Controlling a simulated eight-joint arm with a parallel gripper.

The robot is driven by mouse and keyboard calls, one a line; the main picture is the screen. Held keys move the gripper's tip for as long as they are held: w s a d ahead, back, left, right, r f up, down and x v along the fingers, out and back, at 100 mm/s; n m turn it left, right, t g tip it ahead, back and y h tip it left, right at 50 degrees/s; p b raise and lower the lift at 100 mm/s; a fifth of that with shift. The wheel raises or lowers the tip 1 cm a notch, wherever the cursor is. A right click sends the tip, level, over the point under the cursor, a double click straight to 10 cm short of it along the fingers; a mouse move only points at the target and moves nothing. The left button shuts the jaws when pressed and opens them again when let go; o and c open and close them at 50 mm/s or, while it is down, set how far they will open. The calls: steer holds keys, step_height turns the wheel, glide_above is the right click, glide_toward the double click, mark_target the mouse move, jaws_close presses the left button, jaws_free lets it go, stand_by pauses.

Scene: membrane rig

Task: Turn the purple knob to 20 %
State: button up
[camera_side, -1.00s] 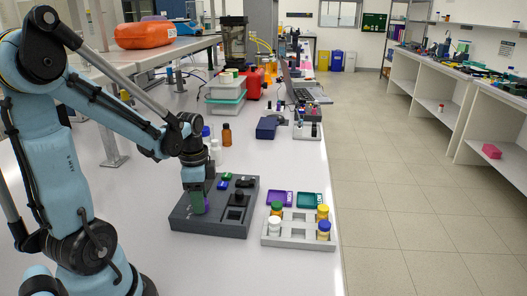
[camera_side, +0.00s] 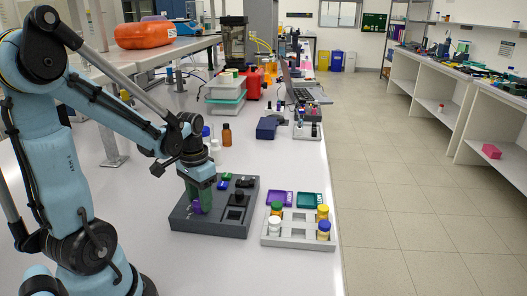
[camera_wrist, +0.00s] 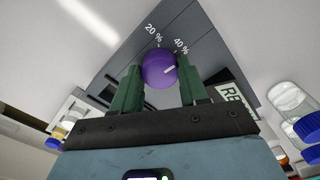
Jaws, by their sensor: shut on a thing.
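The purple knob (camera_wrist: 158,68) sits between the two green fingers of my gripper (camera_wrist: 160,84) in the wrist view. The fingers are shut on its sides. A white mark on the knob points right, toward the right finger. The printed "20 %" label (camera_wrist: 154,32) is above the knob and "40 %" (camera_wrist: 181,46) is to its upper right; the mark is not at "20 %". In the side view my gripper (camera_side: 200,203) points down at the left part of the dark grey panel (camera_side: 243,228), and a little of the knob shows low between the fingers.
White and brown bottles (camera_side: 227,135) stand behind. The bench left of the rack's front is clear.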

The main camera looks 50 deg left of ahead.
steer(key=n, duration=0.5)
steer(key=shift+n, duration=0.3)
steer(key=n, duration=0.5)
steer(key=shift+n, duration=0.3)
steer(key=o, duration=1.1)
steer(key=shift+c, duration=0.2)
steer(key=shift+r, duration=0.1)
step_height(320, 180, up, 12)
